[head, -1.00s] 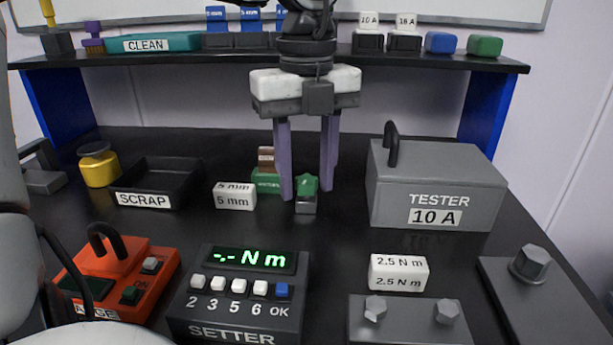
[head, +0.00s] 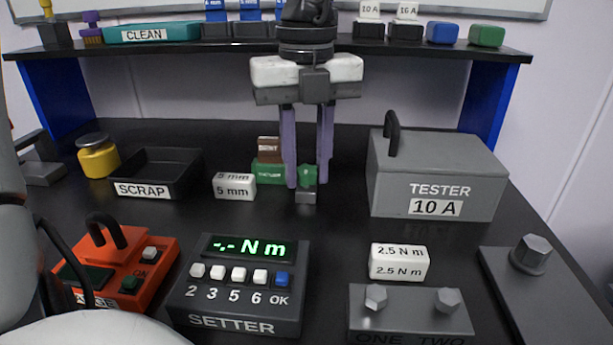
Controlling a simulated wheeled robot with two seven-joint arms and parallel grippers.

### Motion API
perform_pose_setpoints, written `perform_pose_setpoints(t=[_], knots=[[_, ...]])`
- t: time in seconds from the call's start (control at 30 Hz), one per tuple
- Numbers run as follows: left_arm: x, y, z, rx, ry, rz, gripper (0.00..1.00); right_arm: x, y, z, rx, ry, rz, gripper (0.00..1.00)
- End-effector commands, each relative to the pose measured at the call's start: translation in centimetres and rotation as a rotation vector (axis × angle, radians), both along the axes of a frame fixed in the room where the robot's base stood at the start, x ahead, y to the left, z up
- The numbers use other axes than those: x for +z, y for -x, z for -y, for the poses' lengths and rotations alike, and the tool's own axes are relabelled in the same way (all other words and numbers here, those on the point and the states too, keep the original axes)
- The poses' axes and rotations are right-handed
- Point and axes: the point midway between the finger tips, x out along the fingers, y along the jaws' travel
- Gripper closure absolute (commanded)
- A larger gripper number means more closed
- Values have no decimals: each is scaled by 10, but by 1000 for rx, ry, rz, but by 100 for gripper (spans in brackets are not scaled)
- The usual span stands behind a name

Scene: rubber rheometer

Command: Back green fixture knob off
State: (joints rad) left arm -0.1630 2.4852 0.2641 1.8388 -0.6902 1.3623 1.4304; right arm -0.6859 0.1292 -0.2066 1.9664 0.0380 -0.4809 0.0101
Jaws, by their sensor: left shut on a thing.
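The green fixture (head: 267,174) stands at the back middle of the bench, with a brown block on top. Its green knob (head: 307,175) is at its right end, just above a small grey block (head: 306,196). My left gripper (head: 307,182) points straight down over it. Its two purple fingers stand on either side of the knob, shut on it. The fingers partly hide the knob's sides, and I cannot tell how far it is screwed in. My right gripper is not in view.
The grey tester (head: 437,175) stands to the right. The setter (head: 240,290) is in front. A shelf (head: 340,57) runs behind my gripper.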

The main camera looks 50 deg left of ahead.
Motion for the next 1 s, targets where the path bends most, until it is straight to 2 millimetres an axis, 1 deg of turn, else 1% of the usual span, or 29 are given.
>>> perform_pose_setpoints(t=[0.03, 0.13, 0.4, 0.47, 0.53, 0.7, 0.77, 0.83, 1.0], knots=[[-3, -1, -1, 71, -5, 4, 96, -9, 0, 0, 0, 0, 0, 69], [-2, -1, 0, 160, -2, 2, 96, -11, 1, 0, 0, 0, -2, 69], [0, 0, 0, 176, 0, 1, 96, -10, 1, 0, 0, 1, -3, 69], [-1, 0, 0, 203, -1, 2, 96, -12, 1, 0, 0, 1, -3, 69], [-3, -1, 0, 288, -3, 3, 96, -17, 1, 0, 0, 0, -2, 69], [-1, 0, 0, 496, 0, 0, 96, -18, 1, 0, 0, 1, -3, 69], [0, 0, 0, 544, 0, 0, 96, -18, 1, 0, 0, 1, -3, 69], [0, 0, 0, 571, 0, 0, 96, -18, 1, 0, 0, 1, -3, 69], [0, 0, 0, 574, 0, 0, 96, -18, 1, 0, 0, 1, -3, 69]])
